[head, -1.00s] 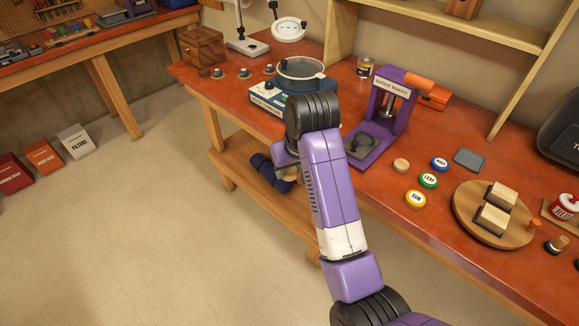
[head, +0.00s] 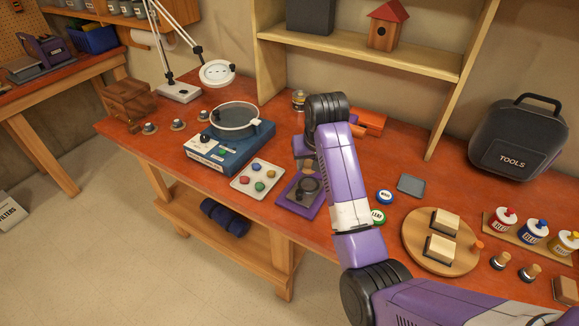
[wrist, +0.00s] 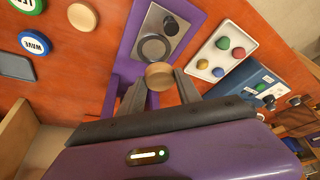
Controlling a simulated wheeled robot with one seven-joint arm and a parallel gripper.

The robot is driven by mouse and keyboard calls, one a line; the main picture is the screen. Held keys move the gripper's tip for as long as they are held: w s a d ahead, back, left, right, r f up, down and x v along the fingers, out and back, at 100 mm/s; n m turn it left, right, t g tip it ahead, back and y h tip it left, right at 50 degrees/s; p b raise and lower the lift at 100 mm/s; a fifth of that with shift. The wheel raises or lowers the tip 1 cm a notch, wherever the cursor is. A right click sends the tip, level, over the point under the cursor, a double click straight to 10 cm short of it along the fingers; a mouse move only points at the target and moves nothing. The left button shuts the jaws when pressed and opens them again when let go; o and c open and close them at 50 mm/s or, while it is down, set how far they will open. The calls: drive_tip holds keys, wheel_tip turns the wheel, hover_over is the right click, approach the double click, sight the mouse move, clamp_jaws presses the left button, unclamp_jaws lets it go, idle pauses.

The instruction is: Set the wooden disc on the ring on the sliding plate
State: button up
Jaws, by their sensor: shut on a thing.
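The wooden disc (wrist: 159,74) is held between the fingertips of my gripper (wrist: 160,84) in the wrist view. The dark ring (wrist: 154,48) sits on the grey sliding plate (wrist: 171,22) of the purple badge maker, just beyond the held disc in that picture. I cannot tell the height of the disc above the plate.
Another wooden disc (wrist: 82,17) lies on the table beside the badge maker. A white tray (head: 241,184) with coloured pieces stands left of it, and a blue turntable box (head: 205,160) beyond. WAVE (head: 384,196) and LEAF badges and a round wooden board (head: 411,240) are to the right.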

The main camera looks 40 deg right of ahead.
drive_tip(key=shift+d, duration=0.3)
drive_tip(key=shift+d+f, duration=0.15)
drive_tip(key=shift+f, duration=0.7)
drive_tip(key=shift+w+f+b, duration=0.1)
drive_tip(key=shift+f+b, duration=0.4)
drive_tip(key=shift+f, duration=1.8)
drive_tip(key=shift+p, duration=0.5)
drive_tip(key=shift+f, duration=0.4)
drive_tip(key=o, duration=1.4)
